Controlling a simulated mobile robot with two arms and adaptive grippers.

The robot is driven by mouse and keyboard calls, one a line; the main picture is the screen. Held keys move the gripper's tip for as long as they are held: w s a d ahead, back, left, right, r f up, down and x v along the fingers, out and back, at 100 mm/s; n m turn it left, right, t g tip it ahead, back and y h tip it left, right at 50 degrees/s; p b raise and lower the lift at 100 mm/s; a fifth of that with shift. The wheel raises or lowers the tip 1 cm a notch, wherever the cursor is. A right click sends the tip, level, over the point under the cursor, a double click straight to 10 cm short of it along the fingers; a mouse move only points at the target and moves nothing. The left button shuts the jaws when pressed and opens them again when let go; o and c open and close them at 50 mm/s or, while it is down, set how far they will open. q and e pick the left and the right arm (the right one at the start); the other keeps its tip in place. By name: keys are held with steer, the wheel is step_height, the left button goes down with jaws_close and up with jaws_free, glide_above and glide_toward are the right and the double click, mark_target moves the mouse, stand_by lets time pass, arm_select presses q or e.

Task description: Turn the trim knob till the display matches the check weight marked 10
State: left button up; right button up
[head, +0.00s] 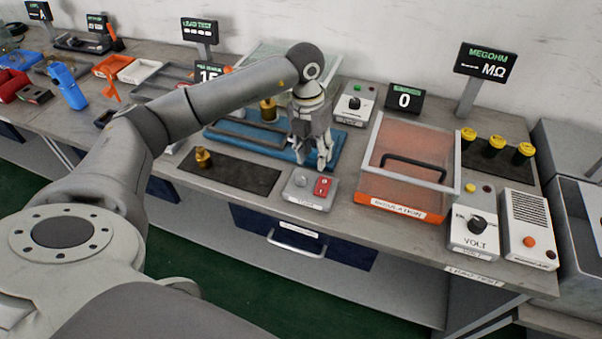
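My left gripper (313,160) points down over the right part of a blue platform (225,137). Its fingers are small here, and I cannot tell whether they are open or shut, or whether they touch anything. A brass weight (268,110) stands at the back of the platform, and another brass weight (202,158) stands on a dark mat (245,177) in front. Their markings are not readable. A display (209,73) behind my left arm shows 15, partly hidden. A dark knob (354,103) sits on a white box beside a display (404,100) showing 0. No label identifies the trim knob. My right gripper is not in view.
A grey box with a red switch (322,186) stands at the bench's front edge. To its right are a clear-lidded orange-fronted bin (398,207), a VOLT knob box (472,238) and several yellow-capped pieces (496,142). A MEGOHM display (486,63) stands behind.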

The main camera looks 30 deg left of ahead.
mark_target(301, 176)
arm_select(q)
steer(key=shift+n+y, duration=0.3)
steer(key=shift+y, duration=0.4)
steer(key=a+f, duration=0.1)
steer(key=f, duration=0.2)
steer(key=a+f+p, duration=0.1)
steer(key=f, duration=0.2)
steer(key=a+f+p, duration=0.1)
steer(key=f, duration=0.3)
steer(key=shift+s+a, duration=0.15)
steer(key=shift+r, duration=0.1)
steer(key=shift+c, duration=0.3)
steer(key=c, duration=0.7)
